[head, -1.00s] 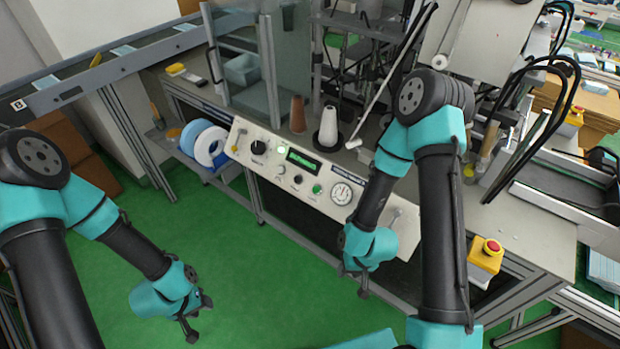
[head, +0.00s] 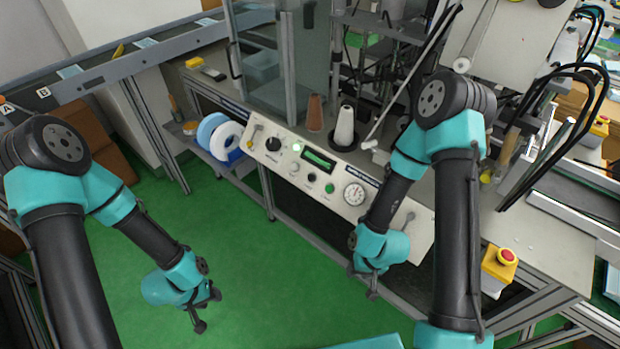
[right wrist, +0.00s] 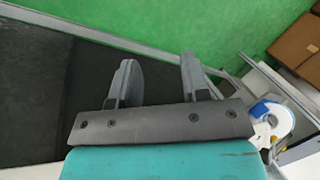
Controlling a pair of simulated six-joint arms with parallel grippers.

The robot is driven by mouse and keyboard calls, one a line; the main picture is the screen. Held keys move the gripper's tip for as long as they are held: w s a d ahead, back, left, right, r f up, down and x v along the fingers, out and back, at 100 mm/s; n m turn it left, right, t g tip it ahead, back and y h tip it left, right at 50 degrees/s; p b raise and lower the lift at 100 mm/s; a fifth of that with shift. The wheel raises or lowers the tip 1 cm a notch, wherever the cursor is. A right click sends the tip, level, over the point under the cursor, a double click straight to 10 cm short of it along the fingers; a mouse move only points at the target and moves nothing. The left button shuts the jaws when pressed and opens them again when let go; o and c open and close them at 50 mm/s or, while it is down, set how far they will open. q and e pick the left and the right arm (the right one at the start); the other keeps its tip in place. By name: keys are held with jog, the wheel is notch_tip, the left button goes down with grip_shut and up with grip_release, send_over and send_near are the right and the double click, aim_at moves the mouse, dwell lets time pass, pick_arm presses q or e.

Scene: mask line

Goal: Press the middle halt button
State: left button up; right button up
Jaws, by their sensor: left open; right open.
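A red halt button on a yellow box (head: 506,257) is at the front right edge of the bench in the head view. Another red and yellow halt button (head: 600,125) is farther back at the right edge. I cannot tell from this view which one is the middle one. My left gripper (head: 208,311) is open and empty over the green floor, well left of both. My right gripper (head: 362,284) hangs in front of the control panel, left of the nearer button. It is open and empty in the right wrist view (right wrist: 158,78), where no halt button shows.
The sloped control panel (head: 282,163) with knobs and a gauge lies along the bench front. White and brown cones (head: 345,127) stand behind it. My right arm crosses the bench between the panel and the nearer button. A conveyor (head: 110,72) runs at upper left.

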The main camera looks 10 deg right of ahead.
grip_shut()
dwell(1.5)
